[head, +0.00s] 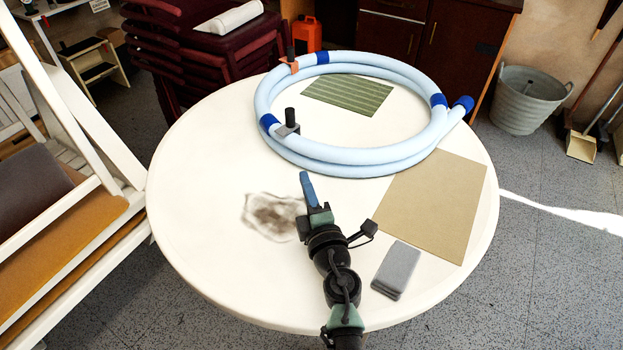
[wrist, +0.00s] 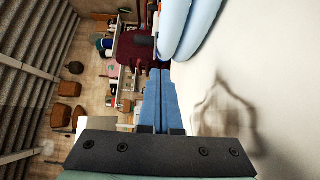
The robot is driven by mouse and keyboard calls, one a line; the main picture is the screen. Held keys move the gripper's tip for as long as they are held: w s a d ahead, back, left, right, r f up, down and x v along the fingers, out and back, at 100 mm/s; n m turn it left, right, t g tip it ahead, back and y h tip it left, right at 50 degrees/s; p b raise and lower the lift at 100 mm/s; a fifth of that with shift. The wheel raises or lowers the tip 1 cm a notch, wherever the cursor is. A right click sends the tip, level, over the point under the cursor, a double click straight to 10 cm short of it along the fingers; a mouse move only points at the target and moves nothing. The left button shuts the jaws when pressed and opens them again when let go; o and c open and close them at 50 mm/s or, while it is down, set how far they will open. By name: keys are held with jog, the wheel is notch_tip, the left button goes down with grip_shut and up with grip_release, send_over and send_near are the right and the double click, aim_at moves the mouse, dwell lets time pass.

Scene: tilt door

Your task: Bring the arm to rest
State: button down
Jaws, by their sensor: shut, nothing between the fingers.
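My gripper (head: 306,188) is above the round white table (head: 200,215), reaching in from the near edge. Its blue fingers point away from me toward the coiled hose. In the wrist view the two blue fingers (wrist: 159,100) lie side by side, closed, with nothing between them. A light blue coiled hose (head: 345,157) with darker blue bands lies on the far half of the table, beyond the fingertips.
A beige sheet (head: 432,205) and a grey block (head: 396,270) lie to the right of my arm. A green striped mat (head: 348,95) lies inside the coil. Black-topped clamps (head: 290,122) stand at the coil's left. Stacked chairs are behind; a white frame stands left. The table's left side is clear.

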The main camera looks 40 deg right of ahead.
jog(key=shift+v, duration=2.9)
